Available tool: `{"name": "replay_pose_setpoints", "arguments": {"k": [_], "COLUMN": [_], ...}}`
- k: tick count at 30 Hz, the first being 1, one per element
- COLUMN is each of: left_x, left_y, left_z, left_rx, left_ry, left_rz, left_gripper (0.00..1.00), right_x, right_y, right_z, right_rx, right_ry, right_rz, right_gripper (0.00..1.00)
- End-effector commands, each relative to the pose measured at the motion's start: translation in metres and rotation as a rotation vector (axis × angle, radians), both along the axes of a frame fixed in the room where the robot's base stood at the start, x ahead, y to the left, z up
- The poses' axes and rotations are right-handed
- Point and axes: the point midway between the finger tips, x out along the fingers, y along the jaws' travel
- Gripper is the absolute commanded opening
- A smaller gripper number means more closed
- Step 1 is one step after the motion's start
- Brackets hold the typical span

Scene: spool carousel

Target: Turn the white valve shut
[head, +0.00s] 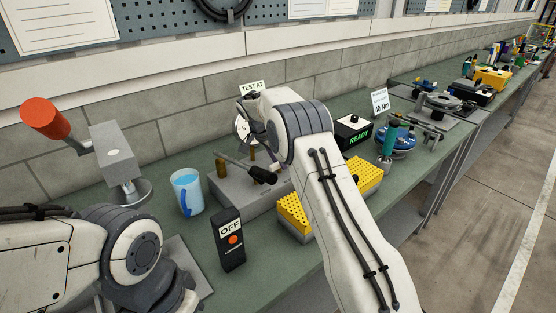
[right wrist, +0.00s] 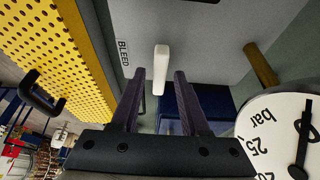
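The white valve (right wrist: 161,70) shows in the right wrist view as a short white lever beside a BLEED label (right wrist: 123,53), on the side of a grey block (right wrist: 215,35). My right gripper (right wrist: 160,73) is open, with its two dark fingers apart and the lever's end in line with the gap between the tips. I cannot tell whether the fingers touch it. In the head view the same block (head: 230,192) stands on the bench, and my right arm hides the lever and most of the gripper. My left arm is at the lower left; its gripper is out of view.
A pressure gauge (right wrist: 281,135) and a brass post (right wrist: 262,65) are close to the right gripper. A black-handled lever (head: 262,174) tops the block. A blue cup (head: 188,192), an OFF box (head: 231,240) and a yellow perforated block (head: 294,216) stand nearby.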

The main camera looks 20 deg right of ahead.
Motion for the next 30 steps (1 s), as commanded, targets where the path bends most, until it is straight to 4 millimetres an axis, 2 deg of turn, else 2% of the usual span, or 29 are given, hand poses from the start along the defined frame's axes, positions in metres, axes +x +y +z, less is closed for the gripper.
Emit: {"name": "replay_pose_setpoints", "arguments": {"k": [11, 14, 24, 30], "left_x": [0.000, 0.000, 0.000, 0.000], "left_y": [0.000, 0.000, 0.000, 0.000], "left_z": [-0.001, -0.005, -0.013, -0.013], "left_rx": [0.000, 0.000, 0.000, 0.000], "left_ry": [0.000, 0.000, 0.000, 0.000], "left_rz": [0.000, 0.000, 0.000, 0.000], "left_gripper": [0.00, 0.00, 0.00, 0.00], "right_x": [0.000, -0.001, -0.009, -0.012], "right_y": [0.001, 0.005, 0.029, 0.037], "right_z": [0.003, 0.014, 0.074, 0.094], "right_rx": [-0.002, -0.002, -0.001, -0.001], "right_ry": [-0.002, -0.004, -0.005, 0.000], "right_rz": [0.003, 0.003, 0.003, 0.002], "right_gripper": [0.50, 0.50, 0.50, 0.50]}}
